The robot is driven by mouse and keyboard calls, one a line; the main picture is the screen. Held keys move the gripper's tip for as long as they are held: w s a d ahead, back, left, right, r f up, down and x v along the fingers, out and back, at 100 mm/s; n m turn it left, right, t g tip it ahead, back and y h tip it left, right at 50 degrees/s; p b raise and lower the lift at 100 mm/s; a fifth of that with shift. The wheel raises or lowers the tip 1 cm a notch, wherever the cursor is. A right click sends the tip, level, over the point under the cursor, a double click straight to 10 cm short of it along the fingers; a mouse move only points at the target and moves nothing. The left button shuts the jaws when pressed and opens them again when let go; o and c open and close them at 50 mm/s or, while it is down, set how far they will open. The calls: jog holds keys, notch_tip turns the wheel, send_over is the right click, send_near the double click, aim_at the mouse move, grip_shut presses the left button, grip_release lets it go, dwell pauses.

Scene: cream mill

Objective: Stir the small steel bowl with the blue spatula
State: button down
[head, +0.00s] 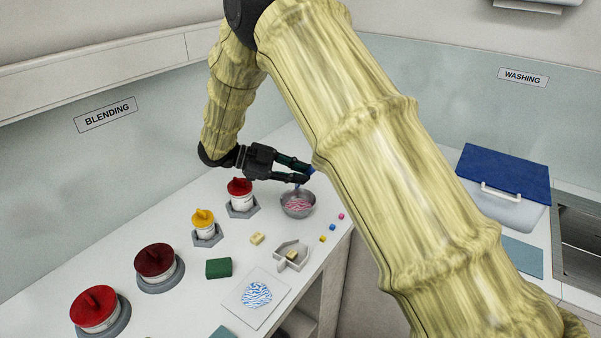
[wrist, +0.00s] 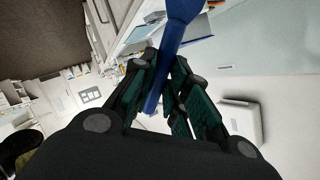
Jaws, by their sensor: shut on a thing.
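The small steel bowl (head: 298,209) stands near the right edge of the counter and holds pink and white contents. My gripper (head: 304,174) is just above the bowl, shut on the blue spatula (wrist: 172,36). In the wrist view my gripper (wrist: 163,85) has its fingers on either side of the spatula's handle. In the head view only a little blue shows at the fingertips, above the bowl. My own arm hides part of the area right of the bowl. I cannot tell whether the spatula's end touches the contents.
A red-lidded jar (head: 240,194) stands left of the bowl, with a yellow-lidded jar (head: 204,223) nearer. Small cubes, including a blue one (head: 332,227), lie close to the bowl at the counter's edge. A grey holder (head: 303,246) and a green block (head: 219,268) lie nearer.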

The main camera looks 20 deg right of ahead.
jog(key=shift+f+b, duration=1.85)
jog(key=shift+f, duration=2.4)
jog(key=shift+w+d, duration=0.1)
